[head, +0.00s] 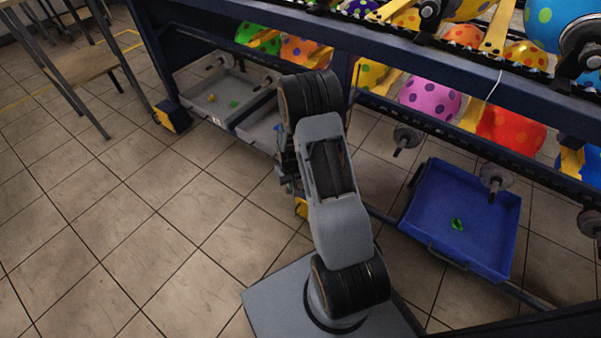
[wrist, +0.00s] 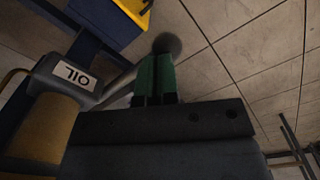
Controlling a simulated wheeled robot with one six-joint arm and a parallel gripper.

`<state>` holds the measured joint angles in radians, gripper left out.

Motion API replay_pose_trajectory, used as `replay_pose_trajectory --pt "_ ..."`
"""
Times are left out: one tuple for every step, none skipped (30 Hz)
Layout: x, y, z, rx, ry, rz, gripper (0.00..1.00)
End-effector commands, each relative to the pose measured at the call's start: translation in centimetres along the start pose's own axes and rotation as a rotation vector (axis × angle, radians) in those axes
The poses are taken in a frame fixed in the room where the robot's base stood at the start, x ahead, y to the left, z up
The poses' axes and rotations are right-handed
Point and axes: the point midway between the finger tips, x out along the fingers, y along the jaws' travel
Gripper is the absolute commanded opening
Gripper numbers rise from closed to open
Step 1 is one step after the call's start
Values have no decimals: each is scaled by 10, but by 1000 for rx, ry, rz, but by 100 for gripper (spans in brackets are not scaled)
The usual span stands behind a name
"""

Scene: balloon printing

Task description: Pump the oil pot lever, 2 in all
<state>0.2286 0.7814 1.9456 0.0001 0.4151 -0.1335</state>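The oil pot (wrist: 68,85) shows at the left of the wrist view, a grey body with an "OIL" label that appears upside down. Its thin pale lever (wrist: 121,84) runs from the pot up to the right, towards a dark round knob (wrist: 167,43). My gripper (wrist: 157,60) has green fingers side by side with almost no gap, so it looks shut. The fingertips are right at the knob and overlap the lever; I cannot tell whether they touch it. In the head view my arm hides the gripper and the oil pot.
A blue tray (head: 435,213) with a small green piece stands on the floor at the right. A grey tray (head: 205,98) lies under the dark blue rack (head: 235,32), which holds several spotted balloons. A table (head: 78,66) is at the upper left. The tiled floor at left is free.

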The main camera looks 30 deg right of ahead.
Motion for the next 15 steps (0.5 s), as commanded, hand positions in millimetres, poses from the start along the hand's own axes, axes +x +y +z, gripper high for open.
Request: replay_pose_trajectory --pt "5 0 0 0 1 0 0" --pt "6 0 0 0 1 0 0" --pt "8 0 0 0 1 0 0" --pt "7 0 0 0 1 0 0" --pt "6 0 0 0 2 0 0" --pt "6 0 0 0 1 0 0" --pt "6 0 0 0 1 0 0" --pt "6 0 0 0 1 0 0" --pt "6 0 0 0 1 0 0" --pt "6 0 0 0 1 0 0" --pt "6 0 0 0 1 0 0" --pt "5 0 0 0 1 0 0" --pt "4 0 0 0 1 0 0" --pt "3 0 0 0 1 0 0" --pt "1 0 0 0 2 0 0"
